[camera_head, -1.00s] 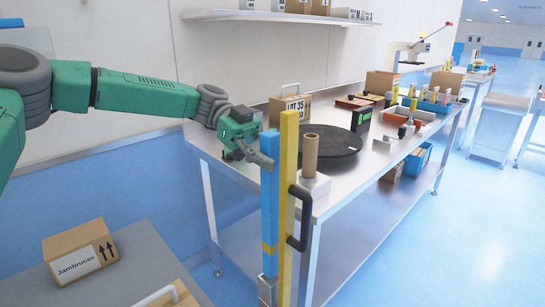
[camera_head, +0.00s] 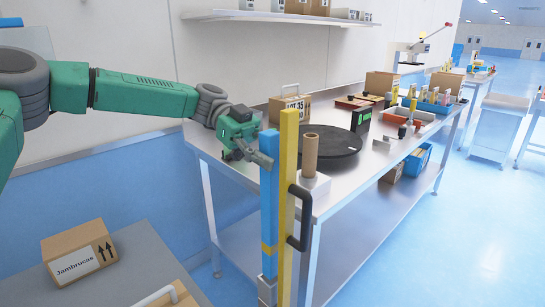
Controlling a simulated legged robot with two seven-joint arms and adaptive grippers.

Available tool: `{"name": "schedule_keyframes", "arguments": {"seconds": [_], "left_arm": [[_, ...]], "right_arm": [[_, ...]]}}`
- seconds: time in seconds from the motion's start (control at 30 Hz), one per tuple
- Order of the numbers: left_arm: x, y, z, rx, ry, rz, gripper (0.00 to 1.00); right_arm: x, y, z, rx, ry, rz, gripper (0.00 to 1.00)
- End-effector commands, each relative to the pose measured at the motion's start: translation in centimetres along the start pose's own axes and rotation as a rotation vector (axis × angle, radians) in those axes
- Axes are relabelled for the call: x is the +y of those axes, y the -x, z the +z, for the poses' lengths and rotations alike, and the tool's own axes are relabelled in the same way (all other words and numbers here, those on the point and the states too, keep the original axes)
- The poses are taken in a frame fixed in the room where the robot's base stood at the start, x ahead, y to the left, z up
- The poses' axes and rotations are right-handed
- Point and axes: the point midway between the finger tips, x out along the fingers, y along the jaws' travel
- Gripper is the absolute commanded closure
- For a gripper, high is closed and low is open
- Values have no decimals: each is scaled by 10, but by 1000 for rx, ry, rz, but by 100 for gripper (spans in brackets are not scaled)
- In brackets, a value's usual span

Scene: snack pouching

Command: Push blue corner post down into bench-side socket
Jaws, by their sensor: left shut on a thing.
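The blue corner post (camera_head: 269,205) stands upright at the near left end of the steel bench (camera_head: 345,195), with a yellow band low on it. A yellow post (camera_head: 287,195) with a black handle (camera_head: 301,218) stands right beside it. My left gripper (camera_head: 266,158) comes in from the left and is shut on the blue post near its upper end. A grey socket piece (camera_head: 267,290) is at the post's foot, near the bottom edge of the picture. I cannot tell how deep the post sits in it. My right gripper is not in view.
A cardboard tube (camera_head: 310,155) stands on a white block by the bench's near corner. A black round turntable (camera_head: 335,145) and a labelled carton (camera_head: 288,107) are behind it. A box (camera_head: 80,253) sits on a grey surface at lower left.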

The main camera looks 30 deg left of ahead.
Motion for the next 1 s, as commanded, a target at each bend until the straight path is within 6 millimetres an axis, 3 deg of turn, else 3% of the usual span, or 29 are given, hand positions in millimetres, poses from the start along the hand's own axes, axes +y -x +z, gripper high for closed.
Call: {"name": "schedule_keyframes", "arguments": {"seconds": [1.0], "left_arm": [[0,-1,0,-2,-1,-5,100]], "right_arm": [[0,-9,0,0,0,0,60]]}}
